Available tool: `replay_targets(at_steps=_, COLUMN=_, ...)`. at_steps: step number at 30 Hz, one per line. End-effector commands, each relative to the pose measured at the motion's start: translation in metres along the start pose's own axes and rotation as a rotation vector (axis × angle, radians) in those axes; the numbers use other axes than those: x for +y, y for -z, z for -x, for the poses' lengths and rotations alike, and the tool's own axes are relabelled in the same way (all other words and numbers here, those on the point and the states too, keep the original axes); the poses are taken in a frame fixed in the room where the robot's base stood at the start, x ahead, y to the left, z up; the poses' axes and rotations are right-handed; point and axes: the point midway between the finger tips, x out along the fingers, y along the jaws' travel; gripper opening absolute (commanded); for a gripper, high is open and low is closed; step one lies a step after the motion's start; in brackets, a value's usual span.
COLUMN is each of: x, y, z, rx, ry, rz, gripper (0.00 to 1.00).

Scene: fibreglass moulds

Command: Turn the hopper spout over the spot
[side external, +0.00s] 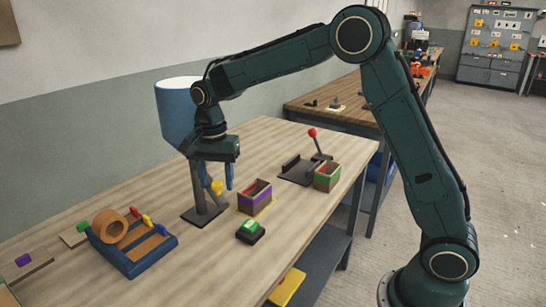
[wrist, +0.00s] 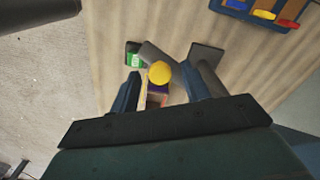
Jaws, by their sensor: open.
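The blue hopper (side external: 178,112) stands on a dark post with a flat base (side external: 200,214) on the bench. Its grey spout (wrist: 152,54) carries a yellow knob (side external: 217,187), which also shows in the wrist view (wrist: 160,74). My gripper (side external: 216,182) points down at the knob. Its blue fingers are open, one on each side of the knob; I cannot tell whether they touch it. An open box with a purple inside (side external: 254,197) stands on a yellow-edged spot (side external: 268,209), to the right of the knob in the side view. The spout is mostly hidden behind my fingers there.
A green button (side external: 249,227) on a black base sits in front of the box. A second box (side external: 327,178) and a red-knobbed lever (side external: 313,133) stand further right. A blue rack (side external: 137,262) with a brown roll and coloured-handled tools lies at left.

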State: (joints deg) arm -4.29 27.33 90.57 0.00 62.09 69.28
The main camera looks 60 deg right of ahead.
Motion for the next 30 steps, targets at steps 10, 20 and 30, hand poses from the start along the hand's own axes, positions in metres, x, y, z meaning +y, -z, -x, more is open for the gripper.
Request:
replay_targets(at_steps=10, x=0.0000, y=0.0000, z=-0.0005, rx=0.000, ry=0.000, rz=0.000, gripper=0.27)
replay_targets(at_steps=20, x=0.0001, y=0.0002, z=-0.0002, rx=0.000, ry=0.000, rz=0.001, gripper=0.00)
replay_targets(at_steps=30, x=0.0063, y=0.0067, z=-0.0001, rx=0.000, ry=0.000, rz=0.059, gripper=0.00)
